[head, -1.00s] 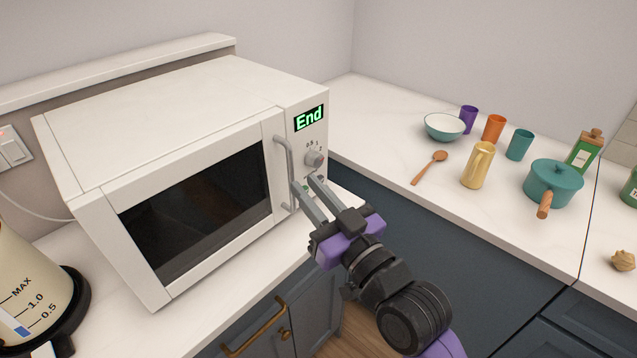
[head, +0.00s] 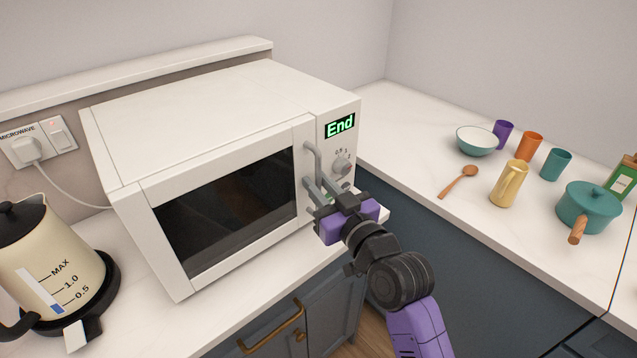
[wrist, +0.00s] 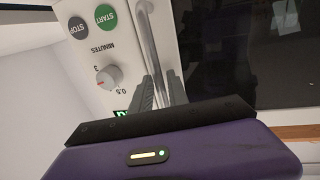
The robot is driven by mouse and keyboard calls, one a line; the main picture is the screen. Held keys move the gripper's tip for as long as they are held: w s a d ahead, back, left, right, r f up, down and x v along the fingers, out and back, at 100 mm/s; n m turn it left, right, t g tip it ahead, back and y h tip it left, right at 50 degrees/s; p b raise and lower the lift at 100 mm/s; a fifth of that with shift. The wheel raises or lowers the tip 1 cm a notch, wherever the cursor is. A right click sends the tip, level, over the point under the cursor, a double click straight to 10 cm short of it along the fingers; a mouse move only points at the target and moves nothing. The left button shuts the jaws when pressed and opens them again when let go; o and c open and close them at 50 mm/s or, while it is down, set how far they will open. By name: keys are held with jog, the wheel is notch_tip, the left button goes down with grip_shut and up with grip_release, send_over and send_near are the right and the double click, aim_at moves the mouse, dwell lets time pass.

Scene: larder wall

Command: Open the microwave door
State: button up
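The white microwave (head: 200,120) stands on the counter with its dark-windowed door (head: 228,215) closed. Its grey vertical handle (head: 313,154) is at the door's right side, beside the control panel. My gripper (head: 319,183) is at the lower part of this handle, one finger on each side. In the wrist view, the handle (wrist: 148,40) runs between my fingers (wrist: 158,85), which sit close against it with little gap. The exact contact is partly hidden by the fingers. The panel shows a green "End" display (head: 340,125) and a dial (head: 342,166).
A cream kettle (head: 50,262) stands left of the microwave, near a wall plug (head: 25,150). On the right counter (head: 420,130) are a bowl (head: 477,140), cups, a wooden spoon (head: 460,180), a yellow jug (head: 508,185) and a teal pot (head: 588,208).

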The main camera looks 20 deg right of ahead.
grip_shut()
dwell(1.4)
